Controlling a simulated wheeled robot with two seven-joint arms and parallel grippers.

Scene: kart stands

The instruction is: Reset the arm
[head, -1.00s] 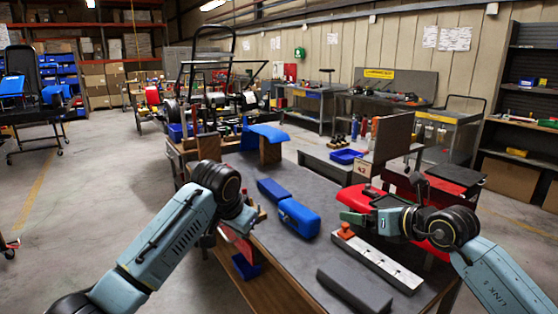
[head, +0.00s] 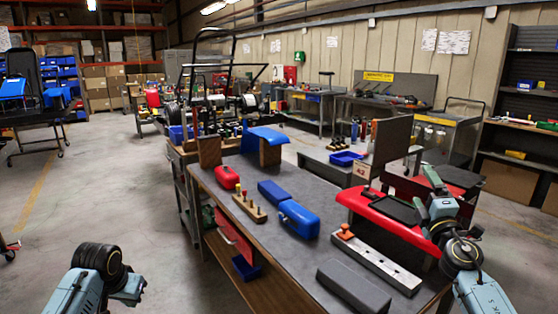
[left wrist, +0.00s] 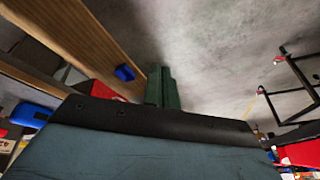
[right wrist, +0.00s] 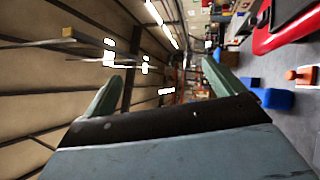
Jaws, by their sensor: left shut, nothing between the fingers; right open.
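My left gripper (head: 136,287) is low at the left, beside the workbench and apart from it. In the left wrist view its green fingers (left wrist: 163,88) are together with nothing between them. My right gripper (head: 450,200) is raised at the right, over or beside the red kart part (head: 400,222) at the bench's right edge; whether it touches cannot be told. In the right wrist view its two fingers (right wrist: 165,85) are spread wide and empty.
The grey workbench (head: 262,245) bears blue blocks (head: 300,219), a red piece (head: 227,177), a peg block (head: 249,207), a pale rail (head: 375,262) and a dark grey block (head: 353,287). The floor (head: 110,190) to the left is clear.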

